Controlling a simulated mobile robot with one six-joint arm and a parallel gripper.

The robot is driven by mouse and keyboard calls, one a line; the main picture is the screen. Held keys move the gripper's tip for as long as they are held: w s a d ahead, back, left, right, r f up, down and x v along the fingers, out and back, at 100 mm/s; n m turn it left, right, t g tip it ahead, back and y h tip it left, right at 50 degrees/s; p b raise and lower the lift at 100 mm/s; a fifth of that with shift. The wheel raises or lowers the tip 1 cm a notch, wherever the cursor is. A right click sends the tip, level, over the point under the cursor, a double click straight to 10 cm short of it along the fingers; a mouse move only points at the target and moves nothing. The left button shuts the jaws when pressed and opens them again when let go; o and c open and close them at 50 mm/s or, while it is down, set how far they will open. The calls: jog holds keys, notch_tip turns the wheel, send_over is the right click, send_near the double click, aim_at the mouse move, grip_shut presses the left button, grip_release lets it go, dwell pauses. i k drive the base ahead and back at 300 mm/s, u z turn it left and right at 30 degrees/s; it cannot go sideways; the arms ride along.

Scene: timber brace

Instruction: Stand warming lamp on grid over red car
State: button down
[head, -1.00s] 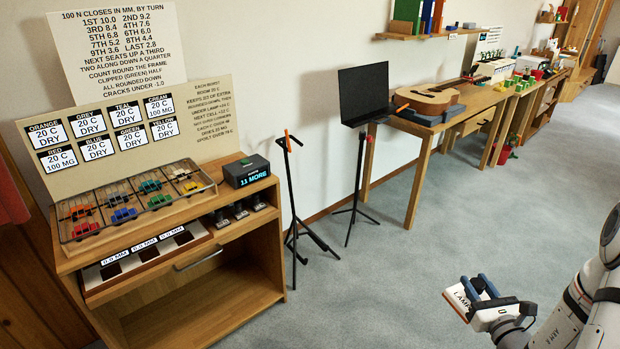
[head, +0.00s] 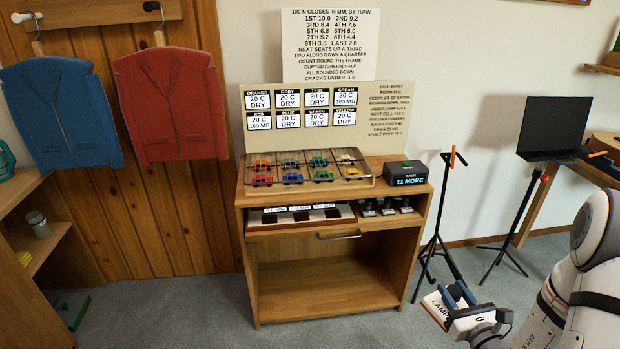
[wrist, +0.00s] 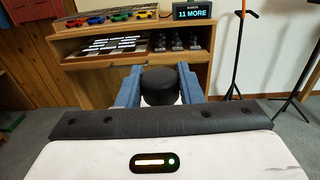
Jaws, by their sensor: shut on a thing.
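In the wrist view a dark round part of the lamp (wrist: 160,88) sits between the two blue fingers of my gripper (wrist: 158,82). The gripper is shut on it, well apart from the cabinet. The red car (head: 262,181) is at the front left of the grid (head: 345,184) on the cabinet top. The grid holds two rows of small coloured cars. The lamp's far side is hidden.
The wooden cabinet (head: 340,282) has a box reading 11 MORE (head: 407,173) at its top right. Signboards (head: 308,125) stand behind the grid. A thin black stand (head: 441,215) is right of the cabinet. Grey floor in front is clear.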

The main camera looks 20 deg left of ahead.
aim_at(261, 173)
jog(key=u, duration=0.6)
jog(key=i, duration=0.35)
jog(key=u, duration=0.9)
